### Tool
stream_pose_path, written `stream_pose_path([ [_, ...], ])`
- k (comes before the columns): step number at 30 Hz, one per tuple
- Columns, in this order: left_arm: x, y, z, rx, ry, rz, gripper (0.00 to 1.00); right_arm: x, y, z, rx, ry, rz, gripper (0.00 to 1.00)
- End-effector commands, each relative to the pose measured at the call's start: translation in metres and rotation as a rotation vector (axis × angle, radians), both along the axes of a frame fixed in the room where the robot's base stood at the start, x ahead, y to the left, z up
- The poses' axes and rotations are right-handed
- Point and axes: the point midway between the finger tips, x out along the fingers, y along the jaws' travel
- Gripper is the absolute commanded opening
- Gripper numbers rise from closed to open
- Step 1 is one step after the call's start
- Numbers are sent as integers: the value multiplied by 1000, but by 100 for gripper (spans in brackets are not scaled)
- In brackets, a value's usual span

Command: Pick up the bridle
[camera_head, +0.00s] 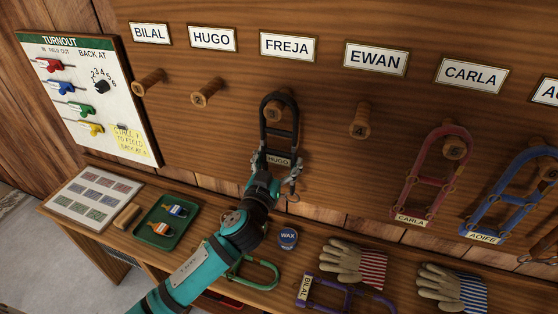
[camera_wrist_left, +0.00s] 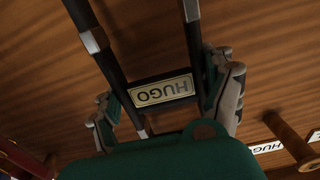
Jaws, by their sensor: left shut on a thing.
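A black bridle (camera_head: 264,130) with a HUGO nameplate hangs by its top loop on the wooden peg below the FREJA sign (camera_head: 287,46). My left gripper (camera_head: 276,174) is at the bridle's lower end and is shut on it. In the left wrist view the bridle's nameplate (camera_wrist_left: 162,91) and dark straps lie between the two fingers of my left gripper (camera_wrist_left: 168,100). The exact contact of the fingers is partly hidden. My right gripper is not in view.
Pegs below the BILAL, HUGO and EWAN signs are bare. A red bridle (camera_head: 410,190) and a blue bridle (camera_head: 495,205) hang to the right. The bench below holds a green tray (camera_head: 148,236), a wax tin (camera_head: 287,238), gloves (camera_head: 350,262), a purple bridle (camera_head: 335,290) and a green bridle (camera_head: 265,283).

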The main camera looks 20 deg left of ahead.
Motion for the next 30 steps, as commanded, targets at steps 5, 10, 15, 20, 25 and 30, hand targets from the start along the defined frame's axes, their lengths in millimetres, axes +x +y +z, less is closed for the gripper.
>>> stream_pose_path([
  [5,0,0,2,0,-4,-1,23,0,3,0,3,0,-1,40],
  [10,0,0,5,-1,-5,-1,23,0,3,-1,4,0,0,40],
  [15,0,0,19,0,-8,-1,23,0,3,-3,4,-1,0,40],
  [20,0,0,40,-1,-11,-2,23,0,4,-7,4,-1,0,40],
  [25,-35,1,33,-3,-3,-2,23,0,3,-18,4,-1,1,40],
  [30,-78,2,32,-3,-3,-2,23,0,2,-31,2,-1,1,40],
])
